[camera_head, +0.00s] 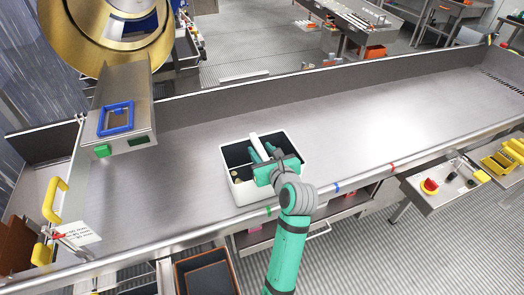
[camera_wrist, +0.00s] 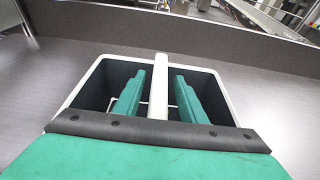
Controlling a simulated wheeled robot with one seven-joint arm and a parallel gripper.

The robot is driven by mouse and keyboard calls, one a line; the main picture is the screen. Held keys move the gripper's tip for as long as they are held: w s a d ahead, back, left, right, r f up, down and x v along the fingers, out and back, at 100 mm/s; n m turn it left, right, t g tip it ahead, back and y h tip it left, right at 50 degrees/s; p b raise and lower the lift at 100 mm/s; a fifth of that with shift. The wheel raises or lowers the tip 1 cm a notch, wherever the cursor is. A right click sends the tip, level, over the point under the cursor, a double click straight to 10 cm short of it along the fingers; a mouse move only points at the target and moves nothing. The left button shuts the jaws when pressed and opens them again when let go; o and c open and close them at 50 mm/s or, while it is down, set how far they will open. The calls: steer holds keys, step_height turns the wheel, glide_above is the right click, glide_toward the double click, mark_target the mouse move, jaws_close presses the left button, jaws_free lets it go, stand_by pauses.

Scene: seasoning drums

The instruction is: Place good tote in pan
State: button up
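The tote (camera_head: 278,187) is a white-rimmed, dark-lined box with a white central handle bar. It stands on the metal counter in the middle of the head view. My gripper (camera_head: 263,152) is over the tote, its green fingers on either side of the handle. In the wrist view my gripper (camera_wrist: 157,95) is open, with a finger on each side of the white handle (camera_wrist: 158,85) and gaps visible on both sides. The tote (camera_wrist: 85,87) fills the middle of that view. Small brownish items show inside it in the head view. I cannot make out a pan for certain.
The long metal counter (camera_head: 350,130) is clear to the right of the tote. A large brass-coloured drum (camera_head: 85,45) hangs at the upper left above a metal chute with a blue frame (camera_head: 115,119). A raised back wall runs along the counter. Yellow handles (camera_head: 54,199) stand at the left.

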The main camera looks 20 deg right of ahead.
steer(key=shift+r, duration=0.1)
steer(key=v, duration=1.2)
steer(key=shift+a, duration=0.2)
